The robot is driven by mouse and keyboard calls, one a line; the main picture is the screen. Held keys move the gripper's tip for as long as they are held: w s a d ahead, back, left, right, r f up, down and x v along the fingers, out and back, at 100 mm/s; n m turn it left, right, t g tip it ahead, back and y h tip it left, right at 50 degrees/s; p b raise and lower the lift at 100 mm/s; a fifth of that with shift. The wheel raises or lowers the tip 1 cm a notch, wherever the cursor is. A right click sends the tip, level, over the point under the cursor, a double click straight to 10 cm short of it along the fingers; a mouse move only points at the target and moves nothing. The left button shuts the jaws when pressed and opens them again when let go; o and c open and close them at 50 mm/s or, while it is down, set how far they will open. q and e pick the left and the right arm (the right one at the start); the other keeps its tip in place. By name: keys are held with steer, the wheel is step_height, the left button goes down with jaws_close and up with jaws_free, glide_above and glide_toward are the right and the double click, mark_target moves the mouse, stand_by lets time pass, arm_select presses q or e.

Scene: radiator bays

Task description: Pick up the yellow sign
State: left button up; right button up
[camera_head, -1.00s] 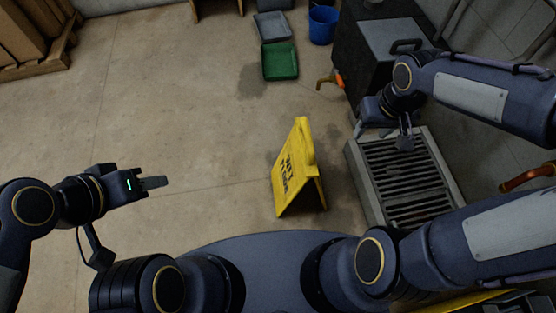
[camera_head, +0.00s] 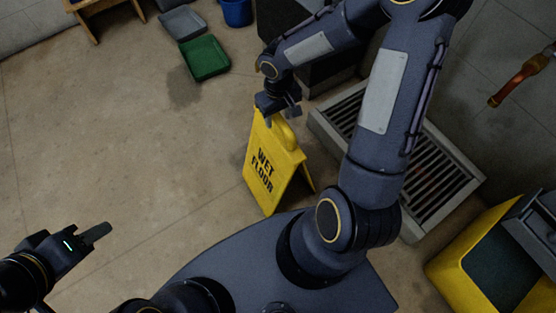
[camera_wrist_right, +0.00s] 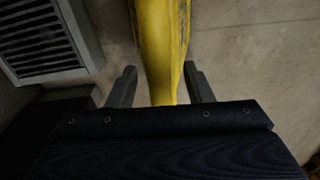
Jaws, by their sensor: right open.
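The yellow sign (camera_head: 268,165), an A-frame marked "WET FLOOR", stands upright on the floor in front of my base in the head view. My right gripper (camera_head: 276,116) is at its top edge. In the right wrist view, the sign's yellow top (camera_wrist_right: 163,50) lies between the two fingers of the open right gripper (camera_wrist_right: 160,90), with a gap visible on each side. My left gripper (camera_head: 97,232) is over bare floor at the lower left, apart from the sign. I cannot make out a gap between its fingers.
A floor drain grate (camera_head: 425,160) lies right of the sign. A yellow bucket-like container (camera_head: 470,240) stands at the lower right. A green tray (camera_head: 205,58), a grey tray (camera_head: 183,23) and a blue bucket (camera_head: 237,10) are at the back. The floor at left is clear.

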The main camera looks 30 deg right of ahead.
steer(key=shift+f, duration=0.85)
steer(key=shift+r, duration=0.1)
steer(key=shift+c, duration=0.2)
jaws_close()
stand_by(0.5)
